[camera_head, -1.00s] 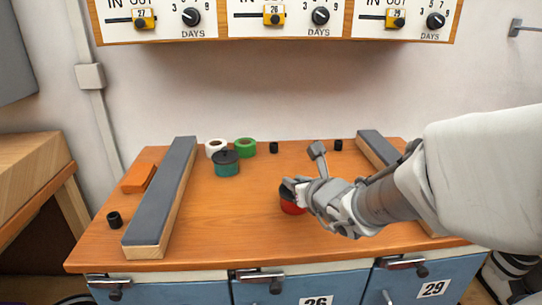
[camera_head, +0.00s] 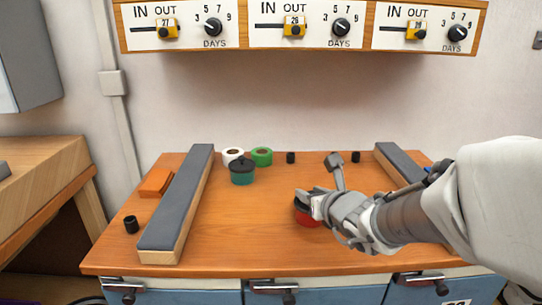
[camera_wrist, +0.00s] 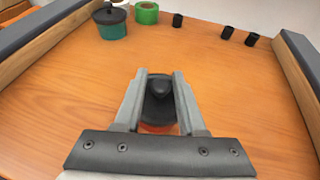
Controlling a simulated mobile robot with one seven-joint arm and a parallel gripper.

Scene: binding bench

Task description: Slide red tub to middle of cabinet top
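The red tub (camera_head: 306,218) with a dark lid and knob stands upright on the orange-brown cabinet top (camera_head: 240,215), a little right of the middle. My gripper (camera_head: 312,203) is at the tub, reaching in from the right, and covers part of it. In the wrist view, the two fingers of my gripper (camera_wrist: 160,80) lie on either side of the lid's knob, and part of the tub's red side (camera_wrist: 158,128) shows below the lid. I cannot tell whether the fingers press on the tub.
Grey-topped wooden bars (camera_head: 180,205) and (camera_head: 395,165) flank the top. At the back stand a teal tub (camera_head: 242,174), a white roll (camera_head: 232,155), a green roll (camera_head: 262,156) and small black cylinders (camera_head: 291,157). An orange block (camera_head: 155,182) lies left. The area left of the red tub is clear.

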